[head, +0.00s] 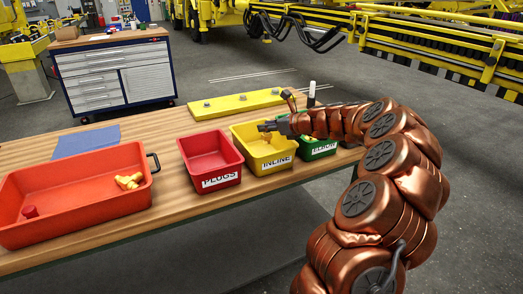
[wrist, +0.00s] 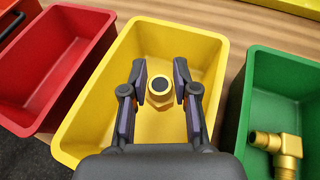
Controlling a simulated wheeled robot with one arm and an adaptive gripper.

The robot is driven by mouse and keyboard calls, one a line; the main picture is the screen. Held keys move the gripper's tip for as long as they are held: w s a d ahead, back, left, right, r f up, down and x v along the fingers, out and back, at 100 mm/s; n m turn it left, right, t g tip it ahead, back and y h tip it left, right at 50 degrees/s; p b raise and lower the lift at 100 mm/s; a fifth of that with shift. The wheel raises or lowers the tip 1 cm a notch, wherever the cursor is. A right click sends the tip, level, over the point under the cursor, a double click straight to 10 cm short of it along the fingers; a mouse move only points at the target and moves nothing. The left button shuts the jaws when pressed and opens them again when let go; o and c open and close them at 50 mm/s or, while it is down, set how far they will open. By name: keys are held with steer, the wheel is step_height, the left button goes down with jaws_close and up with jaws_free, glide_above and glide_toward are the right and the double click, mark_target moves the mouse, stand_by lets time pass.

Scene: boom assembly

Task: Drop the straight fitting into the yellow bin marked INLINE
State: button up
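The straight fitting (wrist: 160,92) is a brass piece with a hex nut and a dark round opening, seen end-on in the wrist view. In the head view my gripper (head: 266,127) is over the yellow bin (head: 264,160), which is marked INLINE. The yellow bin also shows in the wrist view (wrist: 92,125), its visible floor bare around the fingers. The fitting is hard to make out in the head view.
The red PLUGS bin (head: 212,163) stands left of the yellow bin, and the green bin (head: 318,152) stands right with a brass elbow (wrist: 281,150) inside. An orange-red tray (head: 75,213) holds yellow fittings (head: 129,181) and a red plug (head: 30,212). A yellow bar (head: 237,104) lies behind.

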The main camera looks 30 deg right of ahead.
steer(key=o, duration=0.4)
steer(key=v, duration=1.2)
stand_by(0.3)
